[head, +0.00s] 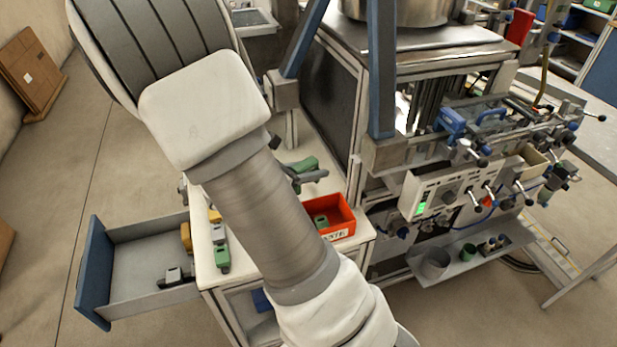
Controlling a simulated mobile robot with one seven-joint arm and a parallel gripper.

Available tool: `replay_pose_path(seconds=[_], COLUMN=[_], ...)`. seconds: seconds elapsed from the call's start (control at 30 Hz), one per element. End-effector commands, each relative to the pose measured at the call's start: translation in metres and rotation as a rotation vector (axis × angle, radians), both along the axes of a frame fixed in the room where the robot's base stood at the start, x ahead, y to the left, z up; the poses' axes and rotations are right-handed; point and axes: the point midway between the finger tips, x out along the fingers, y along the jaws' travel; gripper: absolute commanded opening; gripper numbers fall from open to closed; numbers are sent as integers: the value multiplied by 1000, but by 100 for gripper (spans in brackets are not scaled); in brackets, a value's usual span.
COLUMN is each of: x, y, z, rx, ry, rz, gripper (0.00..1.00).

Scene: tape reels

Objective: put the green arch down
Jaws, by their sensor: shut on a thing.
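The green arch (304,164) shows just right of my arm, above the white worktop. My gripper (312,176) is mostly hidden behind my arm. Its dark finger parts show beside the green arch, and it is shut on the arch. The arch's underside and its height above the worktop cannot be made out.
A red bin (342,212) with a green piece (321,220) inside stands on the white worktop (208,272). Yellow, grey and green blocks (222,258) stand at its left edge. An open drawer (140,278) holds a dark grey piece (174,275). A machine stands at right.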

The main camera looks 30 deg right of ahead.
Motion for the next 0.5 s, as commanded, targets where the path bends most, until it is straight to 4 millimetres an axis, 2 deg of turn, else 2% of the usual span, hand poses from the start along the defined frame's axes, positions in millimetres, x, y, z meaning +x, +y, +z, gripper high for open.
replay_pose_path(seconds=[0.3,0.5], x=[55,80], y=[-33,-46], z=[-39,-56], rx=[-2,0], ry=[1,1], rz=[-3,0], gripper=[0,0])
